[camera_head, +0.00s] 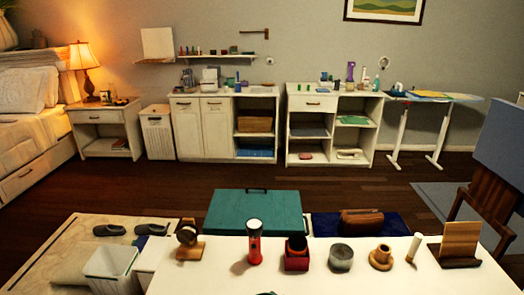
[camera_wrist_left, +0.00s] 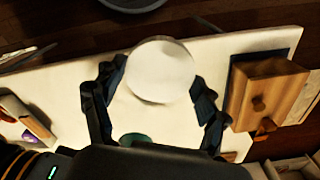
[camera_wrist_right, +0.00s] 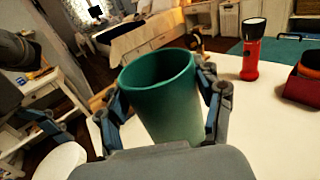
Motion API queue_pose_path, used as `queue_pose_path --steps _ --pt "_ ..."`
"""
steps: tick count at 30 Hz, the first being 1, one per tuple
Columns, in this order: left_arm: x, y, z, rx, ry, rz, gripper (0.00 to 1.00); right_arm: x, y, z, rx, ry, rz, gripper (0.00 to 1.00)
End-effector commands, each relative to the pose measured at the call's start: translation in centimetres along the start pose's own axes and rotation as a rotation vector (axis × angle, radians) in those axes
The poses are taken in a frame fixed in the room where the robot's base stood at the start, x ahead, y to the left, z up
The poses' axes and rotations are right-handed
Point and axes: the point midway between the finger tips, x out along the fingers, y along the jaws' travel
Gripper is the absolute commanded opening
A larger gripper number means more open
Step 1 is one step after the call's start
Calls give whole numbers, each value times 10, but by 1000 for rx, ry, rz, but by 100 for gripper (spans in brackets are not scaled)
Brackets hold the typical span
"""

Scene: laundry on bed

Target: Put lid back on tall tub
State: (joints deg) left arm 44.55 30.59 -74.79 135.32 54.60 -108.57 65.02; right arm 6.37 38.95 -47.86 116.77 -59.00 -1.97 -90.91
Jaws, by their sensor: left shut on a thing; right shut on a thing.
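The tall green tub (camera_wrist_right: 165,95) is upright and open at the top in the right wrist view, with no lid on it. My right gripper (camera_wrist_right: 160,88) is shut around its sides. A round white lid (camera_wrist_left: 160,70) is between the fingers of my left gripper (camera_wrist_left: 153,88), which is shut on it. In the left wrist view, part of the tub (camera_wrist_left: 135,139) shows low in the picture, partly hidden by the gripper body. A white disc that looks like the lid (camera_wrist_right: 58,162) is at the lower left of the right wrist view. Neither gripper shows in the head view.
On the white table (camera_head: 225,280) stand a red flashlight (camera_head: 255,242), a red box (camera_head: 297,253), a grey tin (camera_head: 340,257) and other small things along the far edge. A wooden drawer box (camera_wrist_left: 268,93) lies right of my left gripper.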

Motion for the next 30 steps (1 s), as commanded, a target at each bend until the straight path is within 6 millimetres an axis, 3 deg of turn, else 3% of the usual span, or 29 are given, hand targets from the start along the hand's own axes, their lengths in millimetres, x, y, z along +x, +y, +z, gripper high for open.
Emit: queue_pose_path --steps 5,11,18,24,30 --pt "-8 -31 -9 -70 4 -8 57 -17 -4 4 4 1 -125 10" --pt "-26 -73 -20 -191 6 -7 57 -55 -20 10 9 3 -356 10" --pt "-56 -118 -31 -355 6 -5 57 -118 -45 19 6 4 -650 10" --pt "-78 -140 -35 -461 4 -2 57 -164 -58 27 2 2 -829 10" --pt "-85 -147 -36 -497 1 -1 57 -180 -63 31 -1 -1 -892 10"
